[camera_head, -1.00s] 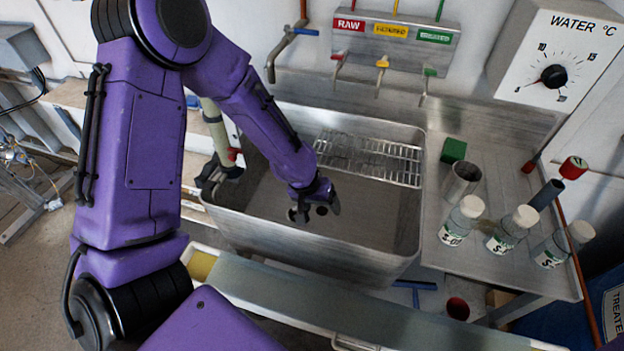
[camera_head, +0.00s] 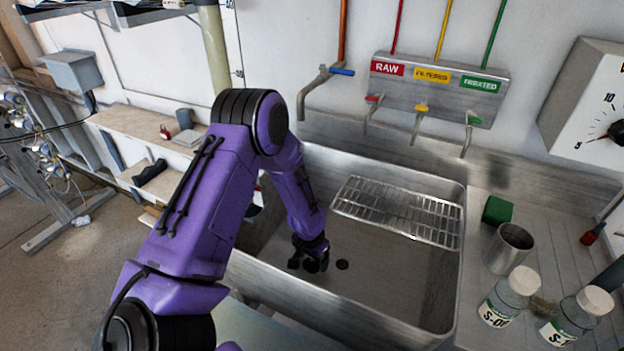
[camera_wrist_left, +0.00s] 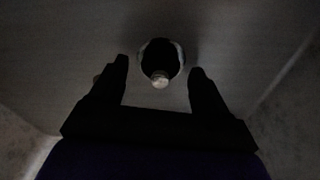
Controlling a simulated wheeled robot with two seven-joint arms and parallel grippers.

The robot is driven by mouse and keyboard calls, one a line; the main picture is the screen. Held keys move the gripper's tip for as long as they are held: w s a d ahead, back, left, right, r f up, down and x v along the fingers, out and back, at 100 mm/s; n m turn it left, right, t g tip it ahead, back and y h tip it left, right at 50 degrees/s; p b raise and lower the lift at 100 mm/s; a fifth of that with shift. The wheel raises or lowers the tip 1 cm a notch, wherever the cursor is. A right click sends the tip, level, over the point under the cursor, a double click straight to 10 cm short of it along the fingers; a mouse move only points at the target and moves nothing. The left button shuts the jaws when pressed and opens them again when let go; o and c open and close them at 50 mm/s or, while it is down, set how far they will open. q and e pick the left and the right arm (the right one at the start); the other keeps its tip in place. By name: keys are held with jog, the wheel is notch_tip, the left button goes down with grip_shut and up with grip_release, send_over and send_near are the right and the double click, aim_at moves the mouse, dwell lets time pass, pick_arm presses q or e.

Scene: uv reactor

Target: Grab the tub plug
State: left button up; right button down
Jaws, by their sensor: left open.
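In the left wrist view, a dark round thing with a pale rim and a small light knob, which looks like the tub plug (camera_wrist_left: 160,62), lies ahead of my left gripper (camera_wrist_left: 160,72). The gripper's two dark fingers are apart, one on each side of it, and do not appear to touch it. In the head view, my left gripper (camera_head: 309,263) is low inside the steel tub (camera_head: 400,290), near its floor. My right gripper is out of view.
A wire rack (camera_head: 400,211) spans the back of the tub. Taps hang over the rear wall under a labelled panel (camera_head: 436,86). The tub's right floor is clear.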

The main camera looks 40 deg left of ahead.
pick_arm(q)
jog(key=shift+f, duration=0.25)
jog(key=c, duration=1.1)
jog(key=shift+r, duration=0.2)
